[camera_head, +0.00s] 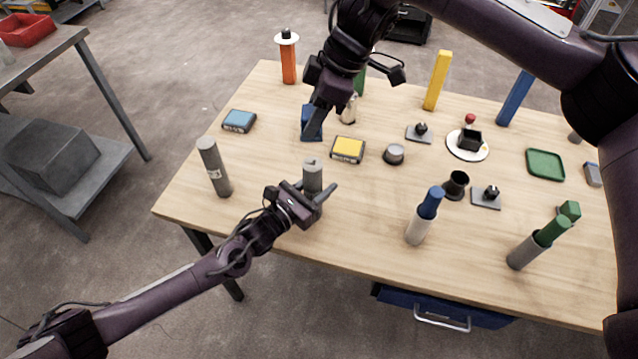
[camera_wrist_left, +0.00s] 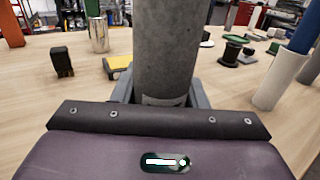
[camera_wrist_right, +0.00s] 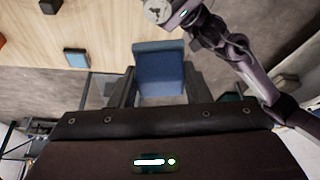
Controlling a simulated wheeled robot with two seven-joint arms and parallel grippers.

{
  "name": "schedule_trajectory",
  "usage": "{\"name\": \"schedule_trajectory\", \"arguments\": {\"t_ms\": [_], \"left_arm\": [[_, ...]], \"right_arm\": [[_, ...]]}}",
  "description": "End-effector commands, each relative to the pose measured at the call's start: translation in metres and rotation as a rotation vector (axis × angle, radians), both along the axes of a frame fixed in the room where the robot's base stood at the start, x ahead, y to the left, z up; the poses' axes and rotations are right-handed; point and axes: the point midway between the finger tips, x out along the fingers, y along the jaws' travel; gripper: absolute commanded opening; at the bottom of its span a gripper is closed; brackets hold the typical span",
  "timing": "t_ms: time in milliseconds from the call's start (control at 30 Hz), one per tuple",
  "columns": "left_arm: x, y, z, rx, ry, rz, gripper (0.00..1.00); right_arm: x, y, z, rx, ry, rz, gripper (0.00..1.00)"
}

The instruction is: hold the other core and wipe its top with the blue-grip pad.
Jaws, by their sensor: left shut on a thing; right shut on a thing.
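One grey cylindrical core (camera_head: 312,174) stands upright near the table's front left. My left gripper (camera_head: 312,198) is shut around it, and the core fills the middle of the left wrist view (camera_wrist_left: 168,50). A second grey core (camera_head: 214,168) with a pale label stands upright and free to its left. My right gripper (camera_head: 319,112) is shut on the blue-grip pad (camera_head: 306,124), behind the held core. In the right wrist view the blue grip (camera_wrist_right: 160,76) sits between the fingers. The pad's underside is hidden. The held core's round top (camera_wrist_right: 157,10) shows beyond the pad, apart from it.
A blue-topped block (camera_head: 239,120) and a yellow-topped block (camera_head: 348,149) lie near the grippers. A silver can (camera_head: 348,110) and a grey round piece (camera_head: 394,154) stand beyond. A blue-and-white cylinder (camera_head: 424,216) is right of the held core. Bare tabletop lies between the two cores.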

Motion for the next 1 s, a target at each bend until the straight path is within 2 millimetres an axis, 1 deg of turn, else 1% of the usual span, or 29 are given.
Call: {"name": "schedule_trajectory", "arguments": {"t_ms": [33,133,167,467,567,667,833,1000], "left_arm": [[0.0,0.0,0.0,0.0,0.0,0.0,0.15],[0.0,0.0,0.0,0.001,0.001,0.0,0.02],[0.0,0.0,0.0,0.001,0.001,0.0,0.0],[0.0,0.0,0.0,0.0,0.001,0.0,0.0],[0.0,0.0,-0.001,0.0,0.001,0.0,0.0],[0.0,0.0,-0.001,0.0,0.001,0.0,0.0],[0.0,0.0,0.0,0.0,0.001,0.0,0.0],[0.0,0.0,-0.001,0.0,0.001,0.0,0.0]], "right_arm": [[0.0,0.0,0.0,0.0,0.0,0.0,0.18],[0.0,0.0,0.0,0.0,0.0,0.0,0.18],[0.0,0.0,0.0,0.0,0.0,0.0,0.18],[0.0,0.0,0.0,0.0,0.0,0.001,0.18],[-0.001,0.002,-0.003,-0.001,0.0,0.03,0.18],[-0.005,0.007,-0.012,-0.003,0.001,0.127,0.18],[-0.007,0.018,-0.027,-0.006,-0.002,0.409,0.18],[0.002,0.024,-0.021,-0.007,-0.005,0.641,0.18]]}}
